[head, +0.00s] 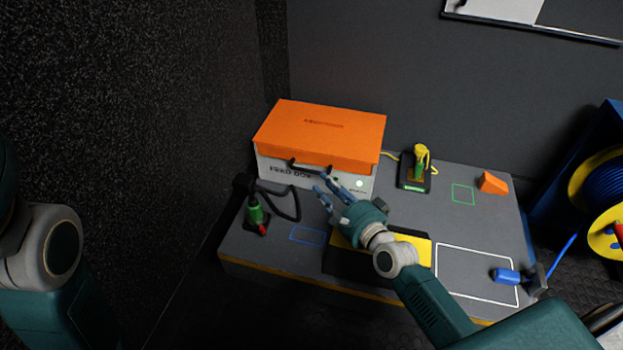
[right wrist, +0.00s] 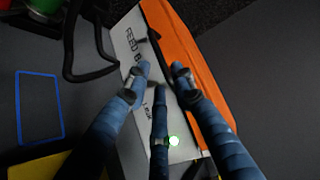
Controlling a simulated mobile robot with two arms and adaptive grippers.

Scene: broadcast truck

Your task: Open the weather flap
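The feed box (head: 275,172) is a light grey case standing at the back left of the grey bench. Its orange flap (head: 325,130) lies over the top, down, with its front edge along the box's upper front; the flap also shows in the right wrist view (right wrist: 190,50). A black handle (head: 308,166) sits at the front, just under the flap's edge. My right gripper (head: 325,187) is in front of the box, fingers spread and pointing at the handle; it looks empty. Contact with the handle cannot be told. My left arm shows at the left edge, its gripper out of view.
On the bench (head: 390,190) are a green device with a black cable (head: 256,212), a yellow-and-green connector stand (head: 417,170), an orange wedge (head: 492,183) and a blue-handled tool (head: 508,276). A yellow-topped black block (head: 415,243) lies under my right arm. A dark wall rises at left.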

